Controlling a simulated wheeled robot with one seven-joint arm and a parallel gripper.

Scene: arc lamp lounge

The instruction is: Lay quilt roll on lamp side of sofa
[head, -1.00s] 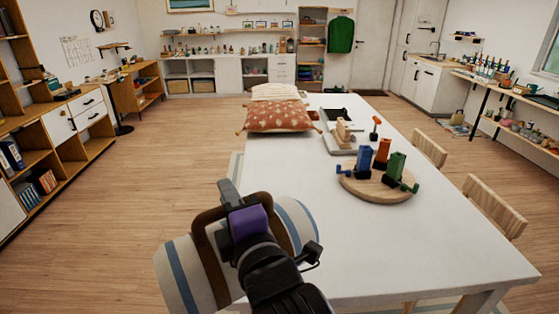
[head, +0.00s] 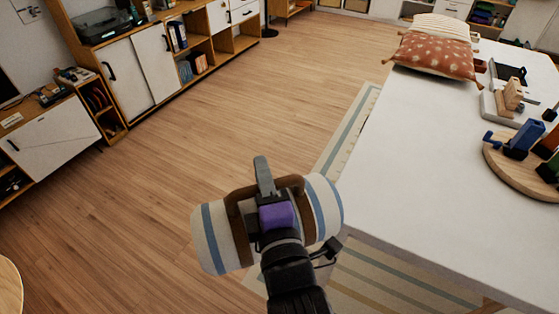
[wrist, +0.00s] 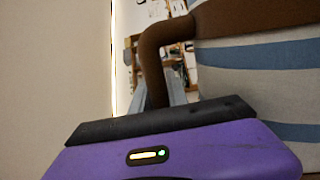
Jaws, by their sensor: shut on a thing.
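The quilt roll (head: 212,236) is cream with blue stripes and has a brown strap and handle (head: 236,226). My gripper (head: 268,190) is shut on it at the handle and holds it up in front of me, left of the white table. In the wrist view the striped roll (wrist: 260,80) fills the right side, with the brown handle (wrist: 153,65) beside the purple gripper body.
The white table (head: 420,180) stands at right, bearing cushions (head: 437,50) and a round wooden board (head: 510,175). A striped rug (head: 360,285) lies under it. Shelves and a white-doored cabinet (head: 130,75) line the left wall. Wooden floor (head: 130,200) between is clear.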

